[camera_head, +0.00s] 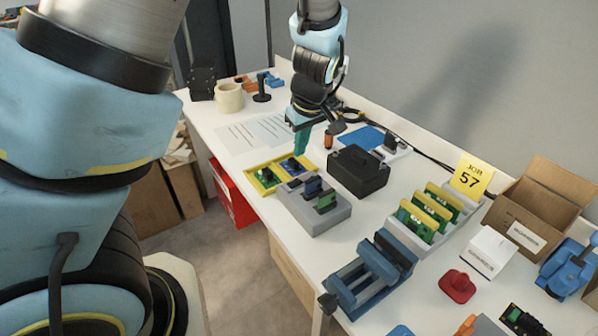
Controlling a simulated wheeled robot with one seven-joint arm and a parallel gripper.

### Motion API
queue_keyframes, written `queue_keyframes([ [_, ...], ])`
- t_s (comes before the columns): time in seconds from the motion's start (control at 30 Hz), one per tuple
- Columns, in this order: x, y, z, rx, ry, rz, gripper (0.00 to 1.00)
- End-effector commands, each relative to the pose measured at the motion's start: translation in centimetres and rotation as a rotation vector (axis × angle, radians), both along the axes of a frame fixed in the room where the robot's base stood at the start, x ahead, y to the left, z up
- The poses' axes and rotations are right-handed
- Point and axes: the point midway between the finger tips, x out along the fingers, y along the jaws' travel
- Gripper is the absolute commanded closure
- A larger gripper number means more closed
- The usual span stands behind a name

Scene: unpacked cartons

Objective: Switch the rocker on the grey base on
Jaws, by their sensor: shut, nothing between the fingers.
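A light grey base (318,219) stands on the white table near its front edge. It carries dark and green parts; a small dark piece (293,184) is at its back left, and I cannot tell whether this is the rocker or how it is set. My gripper (301,152) points down with its teal fingers shut and empty. In the picture it is above and slightly left of the grey base, over the yellow-edged tray (258,187) with green and dark parts. I cannot tell its height above them.
A black box (357,174) stands right of the base. Farther right are a grey rack (462,214) of yellow-edged boards, a blue vise (362,284), a red piece (458,286), a white box (489,250) and an open carton (528,215). Papers (250,133) lie flat behind.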

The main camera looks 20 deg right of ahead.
Motion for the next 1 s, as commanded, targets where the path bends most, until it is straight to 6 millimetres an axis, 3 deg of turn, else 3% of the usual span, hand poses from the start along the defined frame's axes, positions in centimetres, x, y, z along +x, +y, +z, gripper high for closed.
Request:
queue_keyframes([
  [0.3, 1.7, 0.2, -6.1, 0.004, 0.003, 0.001, 1.00],
  [0.5, 1.8, -0.2, -8.5, 0.002, 0.001, 0.001, 1.00],
  [1.0, 1.8, -0.4, -9.6, -0.001, 0.000, 0.000, 1.00],
])
